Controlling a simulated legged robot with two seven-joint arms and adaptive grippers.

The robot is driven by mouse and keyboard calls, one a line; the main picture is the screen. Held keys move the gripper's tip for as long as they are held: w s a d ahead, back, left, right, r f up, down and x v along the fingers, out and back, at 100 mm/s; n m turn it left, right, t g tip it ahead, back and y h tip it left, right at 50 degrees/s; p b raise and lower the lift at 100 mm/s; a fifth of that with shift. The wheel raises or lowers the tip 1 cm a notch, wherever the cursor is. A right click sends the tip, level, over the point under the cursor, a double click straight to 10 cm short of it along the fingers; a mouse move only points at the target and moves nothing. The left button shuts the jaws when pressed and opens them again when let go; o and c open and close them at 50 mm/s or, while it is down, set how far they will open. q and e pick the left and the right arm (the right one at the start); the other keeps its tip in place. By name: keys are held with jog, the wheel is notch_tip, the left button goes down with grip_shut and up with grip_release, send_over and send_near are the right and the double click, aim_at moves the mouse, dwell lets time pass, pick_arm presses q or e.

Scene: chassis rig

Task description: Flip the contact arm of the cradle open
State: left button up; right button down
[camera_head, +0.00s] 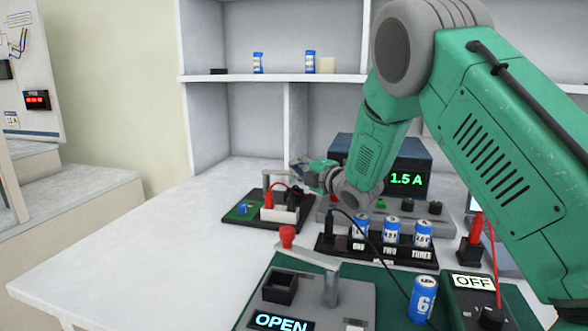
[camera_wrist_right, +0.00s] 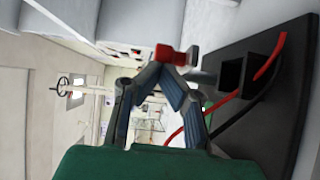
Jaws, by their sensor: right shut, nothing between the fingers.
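A grey plate (camera_head: 255,312) at the front bears a black square holder (camera_head: 280,288) and a metal contact arm (camera_head: 308,255) with a red knob (camera_head: 287,237). The arm joins an upright post and points to the back left, away from over the holder. A sign on the plate reads OPEN. My right gripper (camera_head: 292,167) is farther back, clear of this plate, beside a dark board (camera_head: 238,222) at the back left. In the wrist view its fingers (camera_wrist_right: 172,70) are shut and empty, with a red piece (camera_wrist_right: 165,54) just beyond the tips. My left gripper is not in view.
A black rack (camera_head: 375,252) with several blue batteries stands behind the plate. A loose battery (camera_head: 423,299) and a box marked OFF (camera_head: 474,298) are at the front right. A supply reading 1.5 A (camera_head: 405,180) is at the back. The table's left side is clear.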

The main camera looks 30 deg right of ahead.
jog(key=shift+w+d+p, duration=0.75)
jog(key=shift+w+d, duration=0.45)
jog(key=shift+d, duration=0.3)
jog(key=shift+w, duration=0.1)
jog(key=s, duration=0.8)
jog(key=s+d, duration=0.1)
jog(key=s, duration=0.3)
